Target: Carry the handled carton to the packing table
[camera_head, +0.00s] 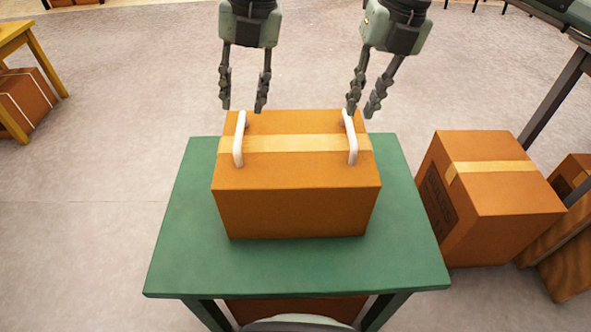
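The handled carton (295,210) is an orange-brown box with a strip of tan tape and two white handles. It sits upright on a green table (300,272). The left handle (239,140) and right handle (351,138) stand up from its top. My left gripper (244,106) is open and empty, with its fingertips close to the far end of the left handle. My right gripper (361,110) is open and empty, with its fingertips close to the far end of the right handle. I cannot tell which table is the packing table.
A taped carton (500,215) stands on the floor right of the table, with another carton (572,172) beyond it. A yellow wooden table (15,35) with a carton (22,100) beneath is at the upper left.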

